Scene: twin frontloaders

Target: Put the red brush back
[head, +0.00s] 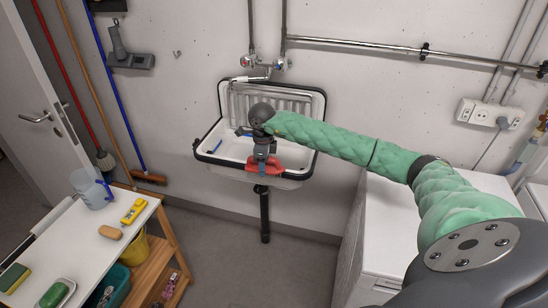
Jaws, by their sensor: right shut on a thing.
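The red brush (277,169) is at the front rim of the white wall sink (235,159). My right gripper (262,158) reaches down over the sink and is shut on it. The jaws partly cover the brush, and I cannot tell whether it touches the rim. My left gripper is not in view.
A blue item (215,146) lies in the sink's left part. Taps (265,64) and pipes are above. A white machine (385,235) stands right.

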